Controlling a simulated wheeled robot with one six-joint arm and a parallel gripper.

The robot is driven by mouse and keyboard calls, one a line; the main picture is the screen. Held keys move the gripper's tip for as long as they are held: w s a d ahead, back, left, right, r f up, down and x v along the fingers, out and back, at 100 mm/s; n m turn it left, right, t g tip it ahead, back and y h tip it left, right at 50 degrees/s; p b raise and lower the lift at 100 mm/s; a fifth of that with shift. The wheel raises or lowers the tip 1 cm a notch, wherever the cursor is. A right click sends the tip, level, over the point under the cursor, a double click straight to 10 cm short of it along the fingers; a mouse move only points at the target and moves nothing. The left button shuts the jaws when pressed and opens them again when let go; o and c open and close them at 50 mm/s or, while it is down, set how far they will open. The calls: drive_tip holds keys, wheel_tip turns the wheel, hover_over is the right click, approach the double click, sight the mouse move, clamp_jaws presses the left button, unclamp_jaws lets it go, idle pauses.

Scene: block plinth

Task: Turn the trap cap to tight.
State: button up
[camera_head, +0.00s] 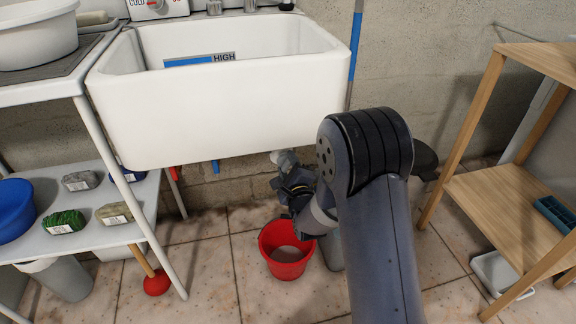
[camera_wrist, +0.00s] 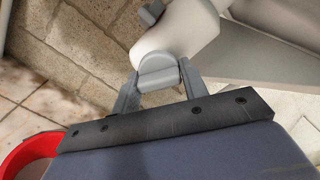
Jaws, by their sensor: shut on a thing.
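The trap cap (camera_wrist: 158,74) is a light grey knob at the bottom of the pale trap (camera_wrist: 178,30). In the wrist view it sits between both fingers of my gripper (camera_wrist: 160,82), which is shut on it. In the head view my gripper (camera_head: 292,178) is under the sink, just below the pale trap (camera_head: 284,157). The cap itself is hidden there behind my gripper and arm. I cannot tell from these views how tight the cap is.
The white sink (camera_head: 220,115) hangs above my gripper. A red bucket (camera_head: 286,271) stands on the floor below it. A plunger (camera_head: 157,284) stands left of the bucket.

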drive_tip(key=m, duration=0.5)
drive_tip(key=shift+m, duration=0.3)
drive_tip(key=m, duration=0.4)
drive_tip(key=shift+a+f+m, duration=0.1)
drive_tip(key=shift+m, duration=0.3)
drive_tip(key=o, duration=0.9)
drive_tip(key=shift+o, duration=0.2)
drive_tip(key=p+v, duration=0.2)
drive_tip(key=v, duration=0.8)
drive_tip(key=shift+s, duration=0.4)
